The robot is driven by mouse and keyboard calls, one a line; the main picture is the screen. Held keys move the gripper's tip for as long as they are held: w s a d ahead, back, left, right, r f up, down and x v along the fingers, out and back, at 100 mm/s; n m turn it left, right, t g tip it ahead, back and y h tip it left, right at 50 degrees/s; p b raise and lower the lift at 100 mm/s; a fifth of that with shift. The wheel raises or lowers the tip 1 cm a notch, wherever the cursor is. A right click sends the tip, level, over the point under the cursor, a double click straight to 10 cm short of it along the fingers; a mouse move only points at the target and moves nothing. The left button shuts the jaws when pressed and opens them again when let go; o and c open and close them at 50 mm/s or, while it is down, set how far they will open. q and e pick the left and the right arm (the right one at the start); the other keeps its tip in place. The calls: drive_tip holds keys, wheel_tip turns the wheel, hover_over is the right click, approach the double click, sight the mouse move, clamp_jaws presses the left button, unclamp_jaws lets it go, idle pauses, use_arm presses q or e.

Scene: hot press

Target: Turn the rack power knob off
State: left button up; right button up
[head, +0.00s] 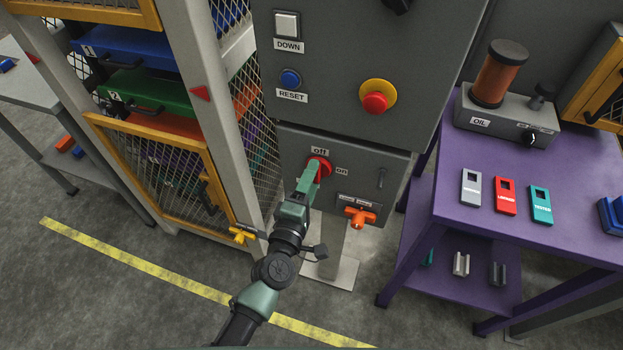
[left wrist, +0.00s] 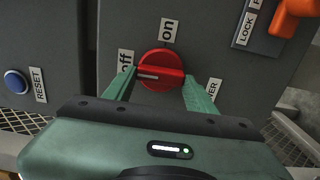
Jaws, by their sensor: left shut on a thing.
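The red power knob (head: 321,164) is on the lower panel of the grey cabinet, with an "off" label (head: 320,151) above it and an "on" label (head: 342,171) to its right. My left gripper (head: 311,179) reaches it from below and partly covers it. In the left wrist view the knob (left wrist: 161,70) sits between the two green fingers of my left gripper (left wrist: 159,77), which is shut on it. There the white mark on the knob points left, toward the "off" label (left wrist: 126,61); "on" (left wrist: 169,31) is above. My right gripper is not in view.
An orange lockout handle (head: 360,216) is just right of and below the knob. A red emergency button (head: 375,102) and a blue reset button (head: 290,78) are above. A mesh rack with a yellow door frame (head: 150,130) stands left, a purple table (head: 450,200) right.

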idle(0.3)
use_arm(q)
drive_tip(key=o, duration=1.4)
drive_tip(key=b+v, duration=0.1)
drive_tip(key=v, duration=0.6)
drive_tip(key=shift+s+a, duration=0.15)
drive_tip(key=shift+s, duration=0.2)
